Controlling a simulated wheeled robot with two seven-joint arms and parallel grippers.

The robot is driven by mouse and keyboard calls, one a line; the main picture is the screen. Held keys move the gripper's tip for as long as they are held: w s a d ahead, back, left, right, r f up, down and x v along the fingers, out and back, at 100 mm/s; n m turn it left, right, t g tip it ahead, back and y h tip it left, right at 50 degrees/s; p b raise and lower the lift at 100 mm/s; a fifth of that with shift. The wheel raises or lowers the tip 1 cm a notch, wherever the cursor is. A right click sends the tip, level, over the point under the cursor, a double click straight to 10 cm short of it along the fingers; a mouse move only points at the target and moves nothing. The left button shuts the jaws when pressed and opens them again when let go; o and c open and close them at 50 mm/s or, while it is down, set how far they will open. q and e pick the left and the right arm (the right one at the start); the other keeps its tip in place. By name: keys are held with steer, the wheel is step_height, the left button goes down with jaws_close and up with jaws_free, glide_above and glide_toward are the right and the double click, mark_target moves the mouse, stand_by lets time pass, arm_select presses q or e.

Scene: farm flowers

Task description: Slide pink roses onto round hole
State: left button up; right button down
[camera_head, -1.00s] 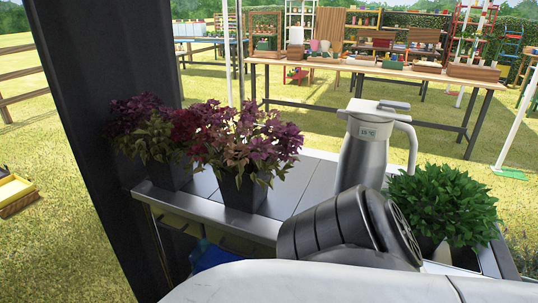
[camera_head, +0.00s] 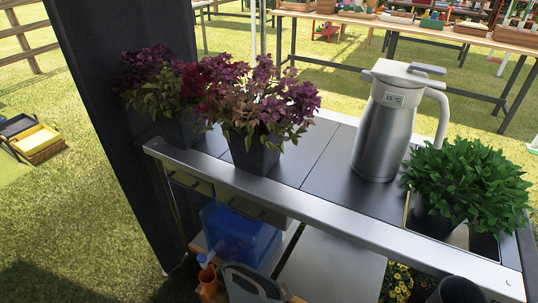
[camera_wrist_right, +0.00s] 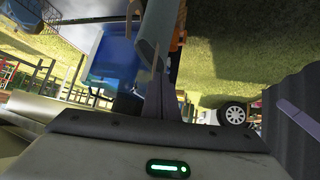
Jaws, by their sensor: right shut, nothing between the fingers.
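Two dark square pots of flowers stand upright on the metal cart top in the head view. The front pot's pink-purple flowers (camera_head: 258,92) sit right of the darker red-purple flowers (camera_head: 152,72), which are partly behind. I cannot tell which are the pink roses. I see no round hole in either view. My right gripper (camera_wrist_right: 158,92) is shut and empty in the right wrist view, with the blue container (camera_wrist_right: 102,58) beyond it to the left. It is not clearly seen in the head view, so its distance from the flowers is unclear. My left gripper is not in view.
A steel jug (camera_head: 384,128) and a leafy green plant (camera_head: 468,180) stand on the right of the cart top (camera_head: 325,160). A blue container (camera_head: 238,232) sits below the cart's drawers. A dark panel rises at the left. Some cart top between flowers and jug is clear.

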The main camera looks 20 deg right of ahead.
mark_target(257, 142)
steer(key=w+r+n+t+y, duration=0.1)
steer(key=w+r+n+t, duration=0.2)
steer(key=w+r+n, duration=0.45)
steer(key=w+r+n+t+y, duration=0.1)
steer(key=w+r+n+t, duration=0.2)
steer(key=r, duration=0.7)
steer(key=w+r+n+t+y, duration=0.1)
steer(key=w+r+n+t, duration=0.1)
steer(key=w+r+n, duration=0.55)
steer(key=shift+m, duration=0.5)
steer(key=w, duration=0.3)
steer(key=w+r+p, duration=0.1)
steer(key=w, duration=0.2)
steer(key=w+r, duration=0.1)
steer(key=w, duration=0.2)
steer(key=shift+w+d, duration=0.15)
steer(key=shift+d, duration=0.1)
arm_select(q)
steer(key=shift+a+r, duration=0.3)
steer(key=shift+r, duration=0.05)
arm_select(e)
steer(key=shift+w+d+f, duration=0.1)
steer(key=shift+w+d, duration=0.1)
steer(key=shift+d, duration=0.1)
